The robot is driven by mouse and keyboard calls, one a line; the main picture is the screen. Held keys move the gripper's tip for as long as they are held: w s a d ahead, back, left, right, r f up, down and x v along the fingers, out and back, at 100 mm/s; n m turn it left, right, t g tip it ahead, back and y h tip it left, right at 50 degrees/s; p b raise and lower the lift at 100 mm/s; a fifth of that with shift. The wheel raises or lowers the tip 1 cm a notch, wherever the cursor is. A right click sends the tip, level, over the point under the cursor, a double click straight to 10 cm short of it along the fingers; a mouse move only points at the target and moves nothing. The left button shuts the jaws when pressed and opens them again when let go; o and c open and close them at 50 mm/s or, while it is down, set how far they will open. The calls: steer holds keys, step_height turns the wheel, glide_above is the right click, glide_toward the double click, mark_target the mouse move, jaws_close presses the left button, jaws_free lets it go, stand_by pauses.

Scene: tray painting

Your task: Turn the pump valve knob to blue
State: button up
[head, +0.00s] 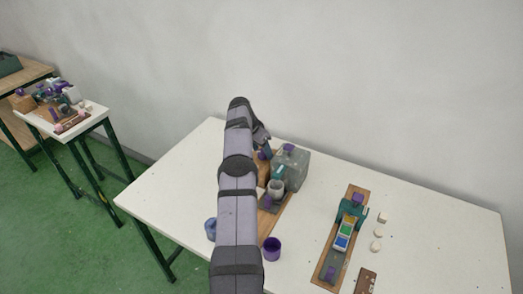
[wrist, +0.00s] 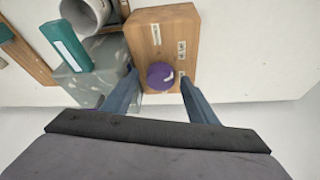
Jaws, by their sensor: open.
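The round purple knob (wrist: 160,76) sits on a wooden block (wrist: 160,25) with several small pale labels; their colours and writing are too small to read. The knob carries a whitish mark towards its lower right. My gripper (wrist: 160,78) is open, with its two blue-grey fingers on either side of the knob and a visible gap at each. I cannot tell how far the fingertips are above the block. In the head view, my arm partly hides the block and the knob (head: 264,155).
A grey box (head: 292,168), a teal piece (wrist: 65,42) and a grey cup (wrist: 85,14) stand close beside the block. A purple cup (head: 272,249) is nearer the front. A board with coloured panels (head: 343,236) lies right. The white table (head: 430,240) is clear at far right.

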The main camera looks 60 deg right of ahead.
steer(key=shift+r, duration=0.1)
steer(key=b+v, duration=0.3)
steer(key=v, duration=0.4)
stand_by(0.4)
steer(key=shift+w+a, duration=0.1)
